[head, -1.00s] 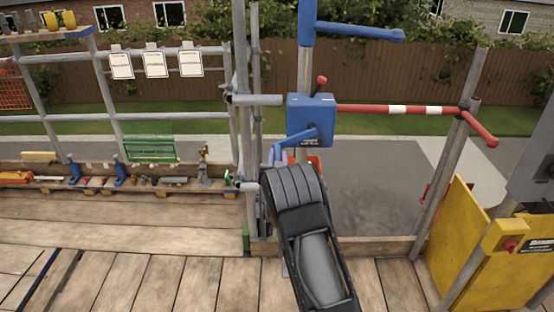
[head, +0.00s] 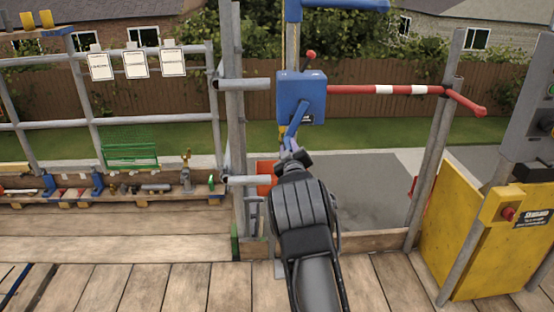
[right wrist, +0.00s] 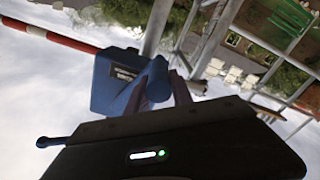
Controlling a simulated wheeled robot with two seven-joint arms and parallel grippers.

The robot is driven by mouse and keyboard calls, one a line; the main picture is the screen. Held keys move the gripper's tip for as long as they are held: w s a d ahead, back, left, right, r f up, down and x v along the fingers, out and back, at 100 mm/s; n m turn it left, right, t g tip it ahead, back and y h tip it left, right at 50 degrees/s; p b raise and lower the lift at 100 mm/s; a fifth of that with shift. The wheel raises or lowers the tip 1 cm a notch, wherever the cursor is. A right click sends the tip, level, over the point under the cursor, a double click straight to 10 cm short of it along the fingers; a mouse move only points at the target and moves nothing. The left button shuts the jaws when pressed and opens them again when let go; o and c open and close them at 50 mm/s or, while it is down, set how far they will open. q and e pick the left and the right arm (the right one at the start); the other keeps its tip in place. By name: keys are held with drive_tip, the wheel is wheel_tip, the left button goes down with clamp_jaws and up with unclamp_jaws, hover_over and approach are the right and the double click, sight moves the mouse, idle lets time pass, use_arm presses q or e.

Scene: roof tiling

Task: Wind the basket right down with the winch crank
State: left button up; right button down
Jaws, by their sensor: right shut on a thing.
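The winch is a blue box (head: 302,97) on the hoist post, with a short red-knobbed lever (head: 310,55) on top. It also shows in the right wrist view (right wrist: 112,85). Its blue crank arm (head: 296,122) slants steeply down and slightly left from the box. My right gripper (head: 285,152) is shut on the crank's handle at the arm's lower end; my wrist hides part of the grip. In the right wrist view, the fingers (right wrist: 180,88) close beside the blue crank end (right wrist: 157,78). An orange-red piece (head: 265,178) shows low beside the post; I cannot tell whether it is the basket. My left gripper is out of view.
A red-and-white bar (head: 385,90) runs right from the winch to a grey post. A yellow panel (head: 470,235) with a control box stands at the right. Grey scaffold tubes (head: 235,130) rise just left of the winch. The plank deck in front is mostly clear.

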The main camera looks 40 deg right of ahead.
drive_tip(key=s+d+n+b, duration=0.8)
drive_tip(key=d+n, duration=0.2)
drive_tip(key=s+d+r+n, duration=0.2)
drive_tip(key=r+n, duration=0.5)
drive_tip(key=s+d+r+n, duration=0.1)
drive_tip(key=d+r+n, duration=0.1)
drive_tip(key=r+n, duration=0.5)
drive_tip(key=shift+s+d+r+n+p, duration=0.3)
drive_tip(key=shift+s+d+p, duration=0.05)
drive_tip(key=shift+d+p, duration=0.1)
drive_tip(key=c, duration=1.5)
unclamp_jaws()
drive_tip(key=shift+o, duration=1.3)
drive_tip(key=shift+f, duration=0.15)
drive_tip(key=shift+o, duration=0.6)
drive_tip(key=shift+w+a+f, duration=0.1)
drive_tip(key=shift+w, duration=0.1)
